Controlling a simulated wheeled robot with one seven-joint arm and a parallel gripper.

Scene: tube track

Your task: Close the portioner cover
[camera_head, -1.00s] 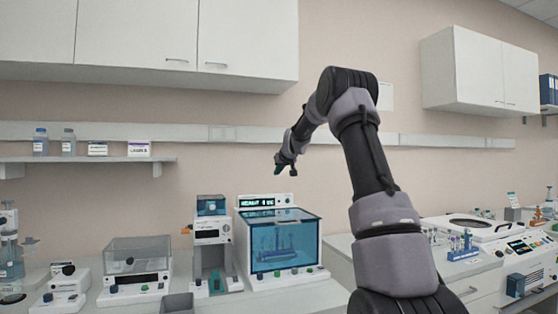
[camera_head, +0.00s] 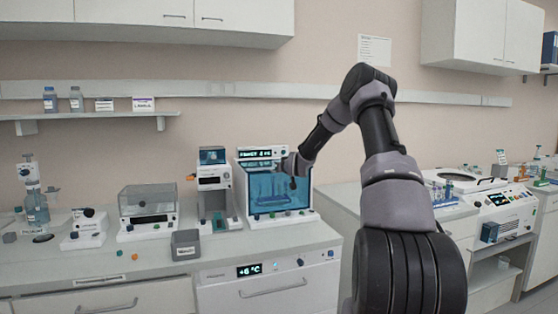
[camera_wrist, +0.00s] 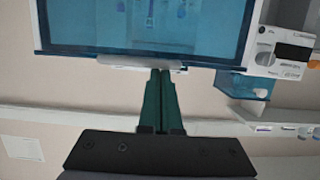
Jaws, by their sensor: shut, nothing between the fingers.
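The portioner (camera_head: 241,195) is a white box with a lit display on top and a blue see-through cover (camera_head: 262,185). Its exact cover angle is hard to tell in the head view. My gripper (camera_head: 289,166) is at the upper right of the portioner. In the wrist view my green fingers (camera_wrist: 161,73) are together and empty, tips close to the handle bar; contact cannot be told.
A white instrument with a blue top (camera_head: 213,180) stands just left of the portioner and shows in the wrist view (camera_wrist: 281,48). The front of the bench is mostly clear.

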